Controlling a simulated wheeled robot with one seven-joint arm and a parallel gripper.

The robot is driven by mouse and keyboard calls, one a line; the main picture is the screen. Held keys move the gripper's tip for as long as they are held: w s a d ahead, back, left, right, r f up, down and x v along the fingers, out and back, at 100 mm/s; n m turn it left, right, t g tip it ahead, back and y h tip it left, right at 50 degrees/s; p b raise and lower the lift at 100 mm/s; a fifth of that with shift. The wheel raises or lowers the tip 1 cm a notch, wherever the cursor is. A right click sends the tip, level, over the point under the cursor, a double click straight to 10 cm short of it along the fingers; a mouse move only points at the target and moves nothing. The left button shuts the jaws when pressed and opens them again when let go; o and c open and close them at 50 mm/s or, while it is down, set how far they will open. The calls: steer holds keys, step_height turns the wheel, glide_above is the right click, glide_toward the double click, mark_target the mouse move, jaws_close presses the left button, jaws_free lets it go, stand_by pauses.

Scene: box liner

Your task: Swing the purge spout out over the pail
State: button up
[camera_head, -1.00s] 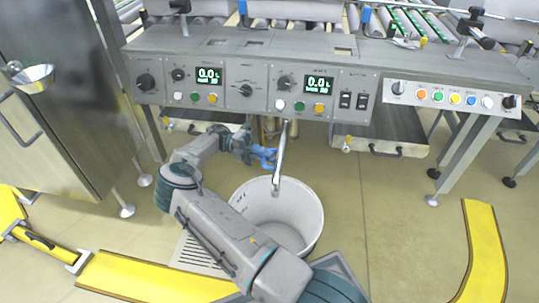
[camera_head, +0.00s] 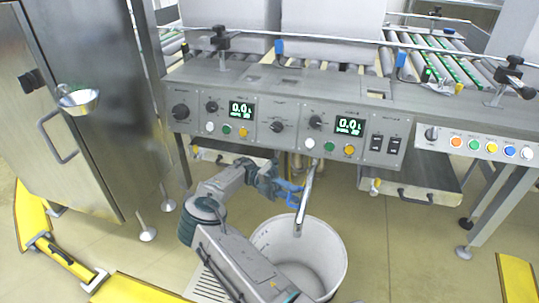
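The purge spout (camera_head: 307,190) is a thin pale metal tube hanging from below the front of the control panel. Its lower end shows above the pail's opening in this view. The pail (camera_head: 330,264) is a white round bucket on the floor, partly hidden by my arm. My gripper (camera_head: 297,194), with blue fingers, is at the left side of the spout, around its mid-length. The two fingers look spread apart, with their tips at or very near the tube. I cannot tell whether they touch it or reach around it.
The grey control panel (camera_head: 262,127) with knobs and two displays stands above the spout. Yellow floor guards (camera_head: 135,289) lie at lower left. A floor grate (camera_head: 210,284) is beside the pail.

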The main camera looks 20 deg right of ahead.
steer(key=a+r+n+t+p, duration=0.3)
steer(key=a+n+p, duration=0.1)
steer(key=a+p, duration=0.1)
steer(key=s+d+r+m+t+y+p, duration=0.3)
steer(key=r+m+p, duration=0.4)
steer(key=r, duration=0.6)
steer(key=s+d+r+m+t+y+p, duration=0.1)
steer(key=s+r+m+t+y+p, duration=0.3)
steer(key=r+p, duration=0.7)
steer(key=s+a+r+m+t+y+p, duration=0.1)
steer(key=s+r+m+p, duration=0.4)
steer(key=r, duration=0.5)
steer(key=s+a+r+m+t+y+p, duration=0.1)
steer(key=s+a+r+m+t+p, duration=0.2)
steer(key=s+r+m+t+p, duration=0.2)
steer(key=s+a+r+m+t+y+p, duration=0.2)
steer(key=s+r+m+p, duration=0.4)
steer(key=r, duration=0.9)
steer(key=m+p, duration=0.1)
steer(key=p, duration=0.2)
steer(key=shift+s+r+t, duration=0.15)
steer(key=shift+r+t, duration=0.1)
steer(key=shift+t, duration=0.15)
